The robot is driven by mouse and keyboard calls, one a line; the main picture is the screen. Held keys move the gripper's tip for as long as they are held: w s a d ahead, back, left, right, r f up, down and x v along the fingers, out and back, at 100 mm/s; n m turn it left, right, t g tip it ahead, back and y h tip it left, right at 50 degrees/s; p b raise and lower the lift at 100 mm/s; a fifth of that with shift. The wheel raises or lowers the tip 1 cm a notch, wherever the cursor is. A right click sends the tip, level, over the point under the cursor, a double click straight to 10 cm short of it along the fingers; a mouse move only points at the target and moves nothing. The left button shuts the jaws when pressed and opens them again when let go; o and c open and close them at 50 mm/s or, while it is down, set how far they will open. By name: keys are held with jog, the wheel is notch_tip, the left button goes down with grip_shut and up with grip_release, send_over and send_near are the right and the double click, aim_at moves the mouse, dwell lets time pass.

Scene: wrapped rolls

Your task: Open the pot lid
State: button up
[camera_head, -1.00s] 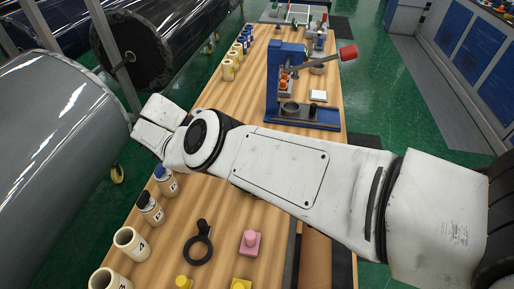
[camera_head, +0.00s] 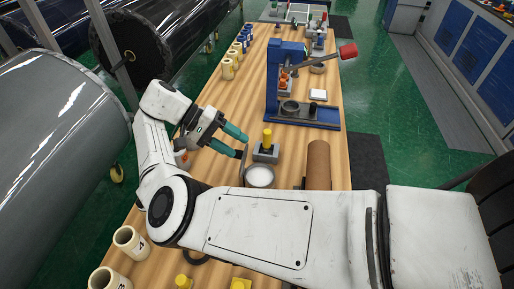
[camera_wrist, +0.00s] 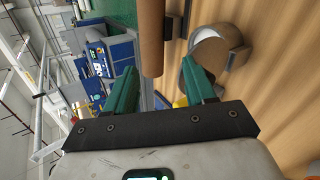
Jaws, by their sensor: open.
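The pot (camera_head: 261,177) stands on the wooden table, its white inside showing from above. A thin brownish lid (camera_head: 243,170) stands up on edge at the pot's left side; in the wrist view the lid (camera_wrist: 196,80) is beside the right finger and the pot (camera_wrist: 236,42) lies beyond it. Whether the finger touches the lid I cannot tell. My gripper (camera_head: 242,146) has two teal fingers, spread apart, close to the lid's upper left; it also shows in the wrist view (camera_wrist: 160,74) with nothing held between the fingers. My forearm hides the table in front of the pot.
A grey block with a yellow knob (camera_head: 267,145) stands just behind the pot. A blue lever press (camera_head: 290,90) is farther back.

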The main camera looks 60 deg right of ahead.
jog(key=s+a+r, duration=0.2)
jog(key=s+r, duration=0.2)
jog(key=s, duration=0.5)
jog(key=shift+a+r+b, duration=0.25)
jog(key=shift+r+b, duration=0.05)
jog(key=shift+b, duration=0.1)
jog(key=shift+s, duration=0.1)
jog(key=shift+c, duration=0.4)
